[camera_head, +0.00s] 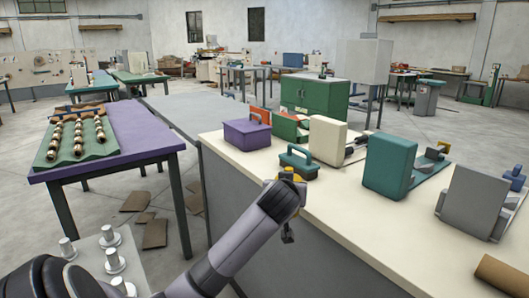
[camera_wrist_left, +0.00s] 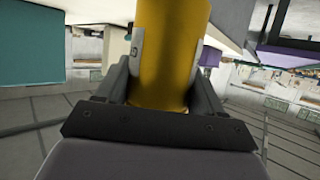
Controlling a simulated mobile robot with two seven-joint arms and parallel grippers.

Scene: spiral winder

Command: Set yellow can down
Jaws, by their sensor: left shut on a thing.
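The yellow can (camera_wrist_left: 172,45) fills the upper middle of the left wrist view, between the two fingers of my left gripper (camera_wrist_left: 166,62). The gripper is shut on it. In the head view only small yellow parts of the can (camera_head: 287,175) show past my left wrist, at the near left edge of the cream bench top (camera_head: 352,212). I cannot tell whether the can touches the bench. My right gripper is in neither view.
A green toolbox (camera_head: 298,163), purple box (camera_head: 247,133), cream block (camera_head: 327,140), teal block (camera_head: 388,165) and grey block (camera_head: 472,203) stand on the bench. A brown roll (camera_head: 503,274) lies at the near right. Bare bench lies in front of the blocks. A purple table (camera_head: 140,140) stands left.

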